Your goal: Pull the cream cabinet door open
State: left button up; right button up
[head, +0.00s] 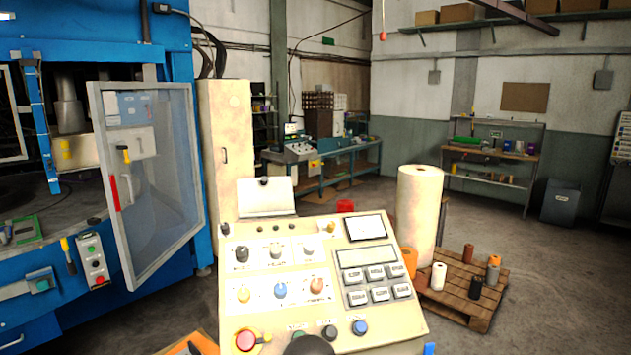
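The cream cabinet (228,130) stands upright left of centre, just right of the blue machine. A small dark upright handle (224,155) shows on its front. The door appears to lie flush with the cabinet, with no gap that I can make out. The lower part of the cabinet is partly hidden by the machine's open clear door and the control console. Neither of my grippers shows in the head view.
A cream control console (330,280) with knobs and buttons fills the near middle. The blue machine's framed clear door (155,190) swings out at left. A cream roll (418,215) and a wooden pallet (465,300) stand at right. Open floor lies further right.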

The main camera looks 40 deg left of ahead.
aim_at(231, 121)
jog(key=u, duration=1.75)
jog(key=z, duration=1.2)
jog(key=i+l+z, duration=0.45)
jog(key=z, duration=0.25)
jog(key=i+z, duration=0.3)
jog(key=i+u, duration=0.2)
jog(key=i, duration=0.5)
jog(key=i+u, duration=0.25)
jog(key=i, duration=0.4)
jog(key=i+l+u, duration=0.2)
jog(key=i, duration=0.5)
jog(key=i+j+u, duration=0.3)
jog(key=i+u, duration=0.6)
jog(key=i, duration=0.15)
jog(key=i+u, duration=0.5)
jog(key=i+l+u, duration=0.45)
jog(key=i+j+u, duration=0.2)
jog(key=i+u, duration=0.25)
jog(key=i, duration=0.6)
jog(key=i+l+u, duration=0.2)
jog(key=i+u, duration=0.3)
jog(key=i, duration=0.55)
jog(key=i+j+u, duration=0.1)
jog(key=i+u, duration=0.15)
jog(key=i, duration=0.45)
jog(key=i+u, duration=0.2)
jog(key=i, duration=0.5)
jog(key=i+l+u, duration=0.25)
jog(key=i, duration=0.45)
jog(key=j, duration=0.1)
